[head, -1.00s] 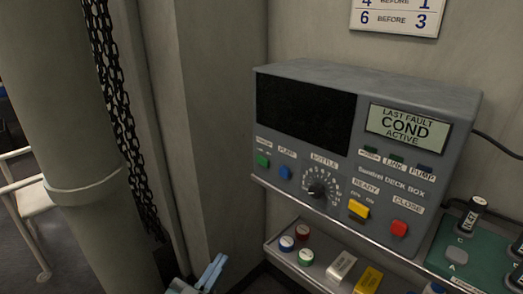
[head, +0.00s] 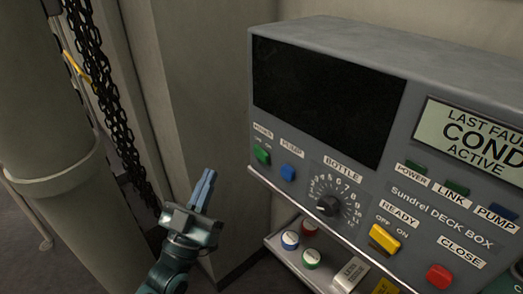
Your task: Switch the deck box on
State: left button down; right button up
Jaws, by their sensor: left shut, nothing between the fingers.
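The grey deck box (head: 430,177) stands on a shelf against the wall at the right of the head view. Its large screen (head: 325,100) is black. A green POWER switch (head: 262,155) sits at its left end, beside a blue PUMP switch (head: 288,172). The POWER (head: 415,167), LINK and PUMP lamps look dark. A small display (head: 475,143) begins "LAST FAULT". My left gripper (head: 207,175) is shut and empty, pointing up, left of the box and apart from it. My right gripper is not in view.
The box also carries a bottle dial (head: 328,206), a yellow READY switch (head: 384,239) and a red CLOSE button (head: 439,277). A pillar (head: 50,130) and black chain stand at left.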

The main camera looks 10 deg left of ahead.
aim_at(261, 154)
pick_arm(q)
jog(key=w+d+b, duration=0.2)
jog(key=w+d, duration=0.4)
jog(key=shift+d, duration=0.15)
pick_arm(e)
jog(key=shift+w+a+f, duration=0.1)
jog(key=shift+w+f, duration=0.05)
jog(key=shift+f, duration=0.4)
pick_arm(q)
jog(key=shift+w, duration=0.1)
dwell(1.4)
jog(key=shift+w+d, duration=0.1)
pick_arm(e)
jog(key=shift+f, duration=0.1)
pick_arm(q)
jog(key=shift+w+d, duration=0.2)
jog(key=shift+w+d+r, duration=0.1)
jog(key=shift+d+r, duration=0.15)
jog(key=shift+d, duration=0.1)
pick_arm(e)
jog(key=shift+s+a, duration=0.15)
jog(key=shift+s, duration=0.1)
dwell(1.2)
pick_arm(q)
jog(key=shift+a+f, duration=0.1)
jog(key=shift+a, duration=0.05)
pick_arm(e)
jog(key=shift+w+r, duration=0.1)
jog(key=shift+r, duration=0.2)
